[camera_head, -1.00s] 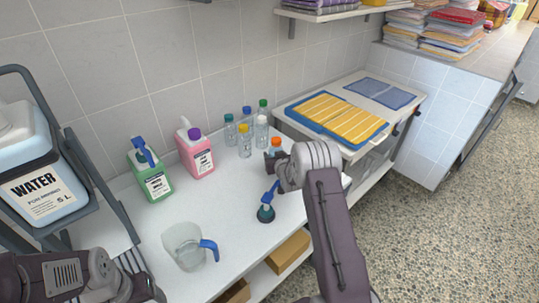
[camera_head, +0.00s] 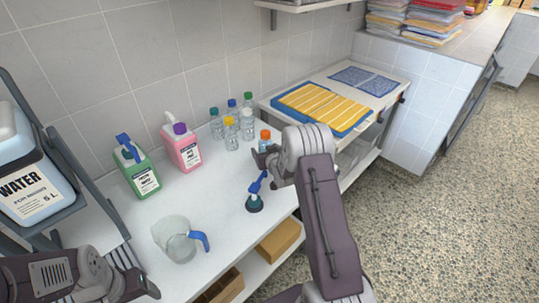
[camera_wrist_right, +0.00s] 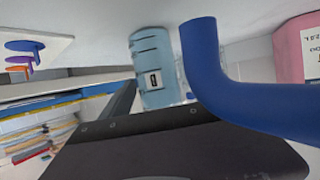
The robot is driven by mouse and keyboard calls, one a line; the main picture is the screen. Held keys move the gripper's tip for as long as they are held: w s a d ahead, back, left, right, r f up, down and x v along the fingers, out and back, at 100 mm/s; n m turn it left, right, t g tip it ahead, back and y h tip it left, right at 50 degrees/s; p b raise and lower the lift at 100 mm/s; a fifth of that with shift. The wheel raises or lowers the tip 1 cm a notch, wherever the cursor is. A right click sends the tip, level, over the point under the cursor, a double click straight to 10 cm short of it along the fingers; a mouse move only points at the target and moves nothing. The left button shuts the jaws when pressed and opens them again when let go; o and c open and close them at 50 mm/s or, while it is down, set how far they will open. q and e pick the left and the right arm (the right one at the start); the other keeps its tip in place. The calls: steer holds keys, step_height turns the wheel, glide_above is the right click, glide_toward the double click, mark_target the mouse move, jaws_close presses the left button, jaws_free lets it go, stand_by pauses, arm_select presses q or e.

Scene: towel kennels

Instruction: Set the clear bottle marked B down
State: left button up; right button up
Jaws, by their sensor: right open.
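A clear bottle with an orange cap (camera_head: 265,134) stands at the right of the white table, partly hidden by my right gripper (camera_head: 266,163). That gripper is open and close beside it; I cannot tell whether they touch. No letter is readable on it in the head view. The right wrist view shows a pale blue ribbed cylinder (camera_wrist_right: 155,65) with a small dark-and-white label, whose marking I cannot read. A dark gripper part (camera_wrist_right: 175,145) covers its end. My left gripper (camera_head: 143,285) is at the bottom left, its jaws unclear.
A pump with a blue top (camera_head: 254,203) stands just in front of my right gripper. Several capped bottles (camera_head: 230,135) stand behind. A pink jug (camera_head: 183,150), green jug (camera_head: 138,175) and clear pitcher (camera_head: 177,243) stand left. The table's front middle is clear.

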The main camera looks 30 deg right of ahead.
arm_select(q)
steer(key=shift+f, duration=0.2)
arm_select(e)
steer(key=v, duration=0.9)
arm_select(q)
steer(key=shift+r, duration=0.1)
arm_select(e)
steer(key=shift+r, duration=0.1)
steer(key=s+a+r+n+y+p, duration=0.25)
steer(key=a+r+p, duration=0.35)
steer(key=a+r, duration=0.7)
arm_select(q)
step_height(320, 180, up, 7)
steer(key=shift+p, duration=0.4)
arm_select(e)
steer(key=s+f+g, duration=0.4)
steer(key=s+g, duration=0.2)
steer(key=s, duration=0.6)
steer(key=s+f+g, duration=0.4)
steer(key=s+g, duration=0.2)
steer(key=s, duration=0.7)
steer(key=shift+f+m, duration=0.4)
steer(key=shift+m, duration=0.05)
